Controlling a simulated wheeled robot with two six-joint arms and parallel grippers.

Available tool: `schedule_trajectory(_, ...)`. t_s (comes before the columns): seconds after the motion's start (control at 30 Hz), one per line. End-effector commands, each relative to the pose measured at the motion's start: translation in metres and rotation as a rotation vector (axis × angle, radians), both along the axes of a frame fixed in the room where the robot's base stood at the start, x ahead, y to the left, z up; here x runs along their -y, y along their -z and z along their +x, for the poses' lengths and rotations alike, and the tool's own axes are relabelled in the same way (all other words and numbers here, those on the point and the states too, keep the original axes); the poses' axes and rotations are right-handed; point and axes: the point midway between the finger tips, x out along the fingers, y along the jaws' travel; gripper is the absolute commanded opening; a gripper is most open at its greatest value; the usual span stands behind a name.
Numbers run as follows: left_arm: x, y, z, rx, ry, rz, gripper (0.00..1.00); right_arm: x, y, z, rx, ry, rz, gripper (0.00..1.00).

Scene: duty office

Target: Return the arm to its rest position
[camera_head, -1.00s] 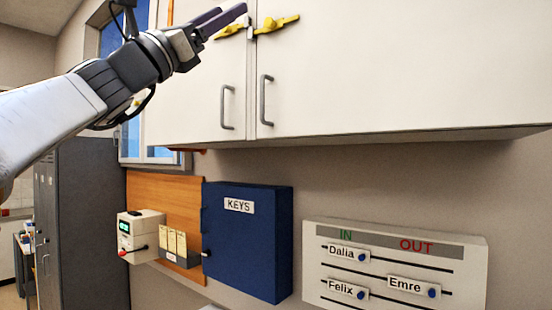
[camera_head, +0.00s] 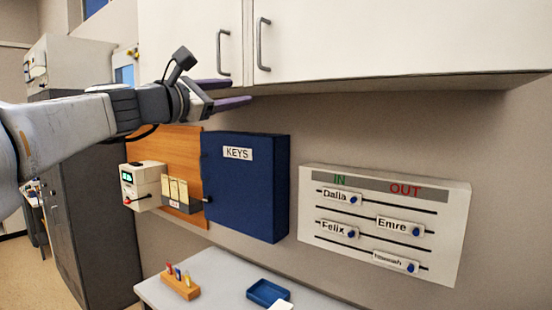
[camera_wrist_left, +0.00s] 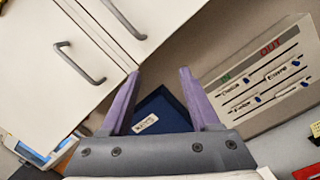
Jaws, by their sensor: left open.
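My left gripper (camera_head: 232,94) is open and empty, with purple fingers spread apart. In the head view it hangs in the air just below the white wall cabinet (camera_head: 390,45), above the blue key box (camera_head: 248,190). My left arm reaches in from the left edge. In the left wrist view the gripper (camera_wrist_left: 160,92) points toward the wall, and part of the key box (camera_wrist_left: 165,108) shows between its fingers. My right gripper is not in view.
A white in/out board (camera_head: 385,258) hangs to the right. A table (camera_head: 225,270) below holds a wooden block with several coloured items (camera_head: 180,282) and a blue tray (camera_head: 268,292). A dark locker (camera_head: 100,220) stands at left. A white device (camera_head: 143,187) is beside the key box.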

Motion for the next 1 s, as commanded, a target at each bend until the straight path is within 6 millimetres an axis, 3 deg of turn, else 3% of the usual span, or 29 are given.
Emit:
schedule_trajectory(0.03,0.000,0.039,0.009,-0.045,-0.022,0.102,0.62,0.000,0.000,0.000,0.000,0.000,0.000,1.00)
schedule_trajectory(0.13,-0.004,0.116,0.017,-0.117,-0.051,0.337,0.62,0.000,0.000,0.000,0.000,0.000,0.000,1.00)
schedule_trajectory(0.27,-0.013,0.216,0.011,-0.193,-0.026,0.665,0.62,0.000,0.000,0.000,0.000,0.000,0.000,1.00)
schedule_trajectory(0.37,-0.023,0.290,-0.008,-0.235,0.041,0.931,0.62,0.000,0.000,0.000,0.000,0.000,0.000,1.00)
schedule_trajectory(0.5,-0.042,0.385,-0.050,-0.251,0.220,1.309,0.62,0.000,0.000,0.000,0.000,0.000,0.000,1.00)
schedule_trajectory(0.6,-0.056,0.438,-0.086,-0.225,0.389,1.542,0.62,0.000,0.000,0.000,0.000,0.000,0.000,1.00)
schedule_trajectory(0.7,-0.068,0.478,-0.121,-0.173,0.565,1.727,0.62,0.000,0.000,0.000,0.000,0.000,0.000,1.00)
schedule_trajectory(1.0,-0.096,0.554,-0.215,0.100,1.118,2.070,0.62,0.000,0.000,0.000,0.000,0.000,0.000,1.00)
